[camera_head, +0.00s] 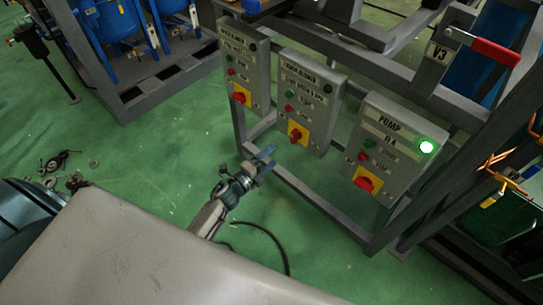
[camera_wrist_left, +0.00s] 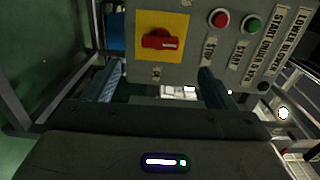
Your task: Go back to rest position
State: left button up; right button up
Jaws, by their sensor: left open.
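My left gripper (camera_head: 264,164) is open and empty in the head view, in front of and below the middle control box (camera_head: 311,102). In the left wrist view its two fingers (camera_wrist_left: 158,88) stand apart, with the box's lower edge close beyond them. That box has a red rotary switch on a yellow plate (camera_wrist_left: 161,40), a red button (camera_wrist_left: 219,18) and a green button (camera_wrist_left: 253,25). My right gripper does not show in either view.
A red-handled valve V3 (camera_head: 494,50) is at upper right. Green floor (camera_head: 150,150) is clear to the left; small loose parts (camera_head: 62,160) lie farther left.

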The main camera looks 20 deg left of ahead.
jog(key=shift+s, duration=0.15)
pick_arm(q)
jog(key=shift+f, duration=0.1)
jog(key=s+a+f+n+g+y+p, duration=0.1)
jog(key=s+a+f+n+g+y, duration=0.3)
jog(key=s+f+n, duration=0.55)
jog(key=s+a+f+n+g+y+p, duration=0.2)
jog(key=s+a+f+n+g+y, duration=0.15)
jog(key=s+f, duration=0.6)
jog(key=s+f+n+g, duration=0.4)
jog(key=s+f, duration=0.2)
jog(key=s, duration=0.5)
jog(key=s+f+n+g+p, duration=0.1)
jog(key=s+f+n+g, duration=0.3)
jog(key=s+f, duration=0.3)
jog(key=s, duration=0.4)
jog(key=shift+a+f+p, duration=0.2)
jog(key=shift+f+p, duration=0.05)
jog(key=shift+p, duration=0.05)
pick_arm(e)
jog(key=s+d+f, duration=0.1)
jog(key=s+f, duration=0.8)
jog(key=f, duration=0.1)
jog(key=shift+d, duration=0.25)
pick_arm(q)
jog(key=shift+h, duration=0.25)
jog(key=shift+c, duration=0.2)
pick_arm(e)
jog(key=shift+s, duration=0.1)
